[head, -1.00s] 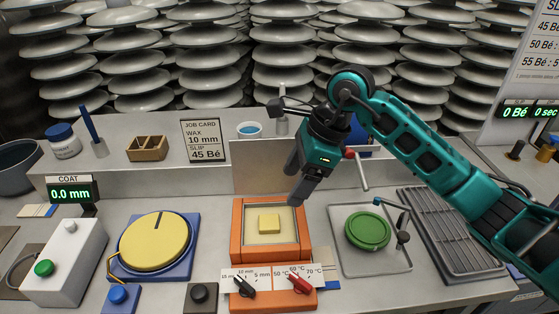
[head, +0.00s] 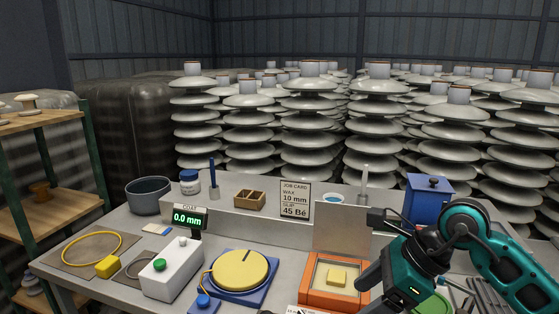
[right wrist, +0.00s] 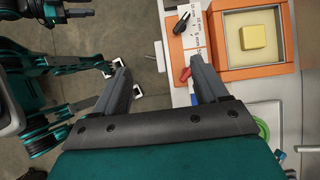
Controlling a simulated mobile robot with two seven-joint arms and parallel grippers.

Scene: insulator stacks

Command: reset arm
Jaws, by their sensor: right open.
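My right gripper (right wrist: 164,82) is open and empty in the right wrist view, its two fingers apart above the bench's front edge. In the head view my right arm and gripper (head: 367,290) are at the lower right, beside the orange wax tray (head: 312,284). A yellow block (head: 337,276) sits in that tray; the tray also shows at the upper right of the right wrist view (right wrist: 206,60), to the right of the fingers. My left gripper does not show in the head view. A dark gripper-like part at the upper left of the right wrist view is unclear.
The bench holds a yellow disc (head: 240,270) on a blue base, a white box (head: 171,268) with a green button, a COAT display (head: 187,219) reading 0.0 mm and a job card (head: 295,200). A blue canister (head: 428,204) stands behind my right arm. A shelf (head: 45,190) is at left.

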